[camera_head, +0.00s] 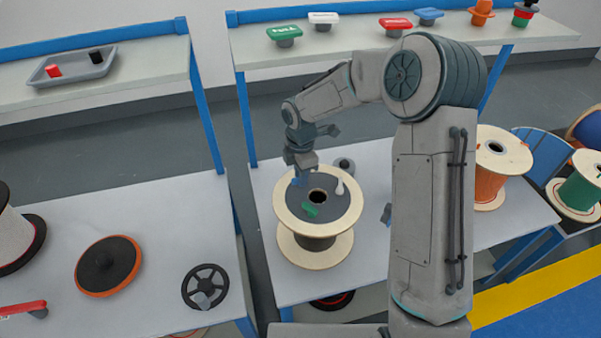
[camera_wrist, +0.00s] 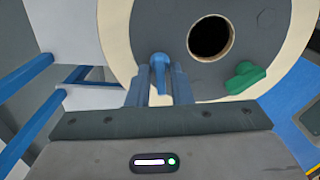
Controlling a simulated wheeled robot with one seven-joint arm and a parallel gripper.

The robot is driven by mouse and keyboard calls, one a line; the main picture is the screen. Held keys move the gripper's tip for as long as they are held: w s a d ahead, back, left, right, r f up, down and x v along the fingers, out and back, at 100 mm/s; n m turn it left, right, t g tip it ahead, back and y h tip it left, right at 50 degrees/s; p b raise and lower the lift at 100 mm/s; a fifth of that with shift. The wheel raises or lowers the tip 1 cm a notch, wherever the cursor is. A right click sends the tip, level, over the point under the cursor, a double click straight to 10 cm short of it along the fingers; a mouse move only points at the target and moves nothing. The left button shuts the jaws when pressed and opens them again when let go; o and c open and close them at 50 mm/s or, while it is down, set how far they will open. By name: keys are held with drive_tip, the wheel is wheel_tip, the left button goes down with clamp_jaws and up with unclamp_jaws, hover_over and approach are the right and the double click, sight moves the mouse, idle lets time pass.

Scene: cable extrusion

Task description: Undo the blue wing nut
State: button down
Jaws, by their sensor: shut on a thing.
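The blue wing nut (camera_wrist: 159,62) sits on the dark grey face of a wooden cable spool, to the left of the spool's central hole in the wrist view. My gripper (camera_wrist: 159,75) is shut on it, with one finger on each side. In the head view my gripper (camera_head: 299,176) reaches down onto the spool's top, and the blue nut is mostly hidden by the fingers. The spool (camera_head: 342,241) stands upright on the table. A green wing nut (camera_head: 310,210) and a white wing nut (camera_head: 340,187) sit on the same face; the green one also shows in the wrist view (camera_wrist: 245,77).
A small grey part (camera_head: 344,165) lies behind the spool. An orange spool (camera_head: 490,172) stands to the right. Several coloured knobs line the back shelf, among them a green one (camera_head: 285,34). A handwheel (camera_head: 205,287) lies on the left table.

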drive_tip(key=c, duration=1.5)
unclamp_jaws()
wheel_tip(320, 180, up, 14)
drive_tip(key=shift+f, duration=0.1)
drive_tip(key=s+d+r+m+t, duration=0.1)
drive_tip(key=s+d+m, duration=0.4)
drive_tip(key=s+m, duration=0.2)
drive_tip(key=s+d+r+m+t, duration=0.1)
drive_tip(key=s+d+m, duration=0.5)
drive_tip(key=s+m, duration=0.2)
drive_tip(key=s+d+r+m+t, duration=0.1)
drive_tip(key=s+d+m, duration=0.4)
drive_tip(key=s+m, duration=0.3)
drive_tip(key=shift+s+d+r, duration=0.1)
drive_tip(key=shift+s+r, duration=0.05)
drive_tip(key=shift+s, duration=0.4)
drive_tip(key=shift+s+d+r, duration=0.1)
drive_tip(key=shift+s, duration=0.4)
